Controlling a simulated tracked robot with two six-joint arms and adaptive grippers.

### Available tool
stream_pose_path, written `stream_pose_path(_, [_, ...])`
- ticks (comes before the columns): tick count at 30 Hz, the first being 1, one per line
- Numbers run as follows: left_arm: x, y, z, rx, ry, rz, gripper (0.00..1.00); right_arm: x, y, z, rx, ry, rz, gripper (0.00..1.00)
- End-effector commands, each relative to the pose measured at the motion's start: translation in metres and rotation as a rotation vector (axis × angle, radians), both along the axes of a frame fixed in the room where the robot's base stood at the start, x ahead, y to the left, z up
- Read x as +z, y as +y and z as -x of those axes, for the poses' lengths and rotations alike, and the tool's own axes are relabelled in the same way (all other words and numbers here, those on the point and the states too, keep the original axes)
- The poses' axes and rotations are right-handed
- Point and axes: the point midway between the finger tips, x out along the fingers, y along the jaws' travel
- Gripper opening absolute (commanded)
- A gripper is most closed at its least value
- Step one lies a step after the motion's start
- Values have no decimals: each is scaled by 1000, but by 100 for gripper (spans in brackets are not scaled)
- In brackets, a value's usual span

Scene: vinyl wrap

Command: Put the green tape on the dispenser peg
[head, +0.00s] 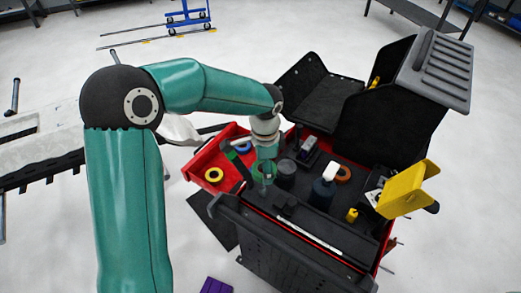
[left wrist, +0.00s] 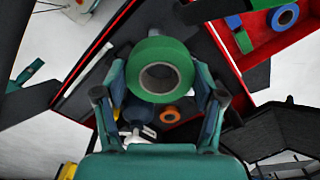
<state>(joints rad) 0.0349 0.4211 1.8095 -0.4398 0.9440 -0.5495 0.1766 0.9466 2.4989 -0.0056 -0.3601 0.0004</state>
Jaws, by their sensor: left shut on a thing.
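The green tape (left wrist: 160,47) is a thick roll between the two fingers of my left gripper (left wrist: 159,80). In the left wrist view its round face and open core point at the camera, and a finger is on each side. In the head view my left gripper (head: 262,176) is over the near left part of the black cart top (head: 268,205), with the green tape (head: 265,170) partly hidden by it. The dispenser peg cannot be made out clearly in either view. My right gripper is not in view.
A white-topped spray bottle (head: 325,185), an orange roll (head: 344,173) and a dark cup (head: 286,173) stand on the cart. A yellow bin (head: 408,190) is at its right.

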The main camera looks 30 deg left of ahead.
Motion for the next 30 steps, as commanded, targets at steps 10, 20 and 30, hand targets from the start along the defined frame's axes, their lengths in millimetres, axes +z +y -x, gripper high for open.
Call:
stream_pose_path(10, [-12, -2, 3, -7, 1, 1, 35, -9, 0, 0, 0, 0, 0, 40])
stream_pose_path(20, [-34, -2, 3, -6, 1, 1, 35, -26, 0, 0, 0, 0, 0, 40])
stream_pose_path(30, [-59, -2, 3, -6, 3, 1, 35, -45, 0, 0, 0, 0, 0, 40])
